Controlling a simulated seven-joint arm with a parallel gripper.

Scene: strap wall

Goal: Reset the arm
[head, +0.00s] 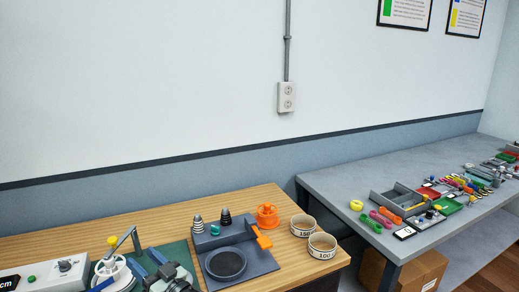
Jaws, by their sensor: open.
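My gripper does not show in the head view, and I cannot make out any part of my arm for certain. The wooden table (150,222) fills the lower left of the view. On it stands a white round device with a grey lever and a yellow knob (113,241). A dark grey and black object beside it is cut off by the bottom edge, and I cannot tell what it is.
A grey fixture with a round dark plate (226,263), an orange part (268,215) and two labelled cups (322,246) stand on the wooden table. A grey bench (340,182) at right holds trays and small tools. A wall outlet (287,97) is above.

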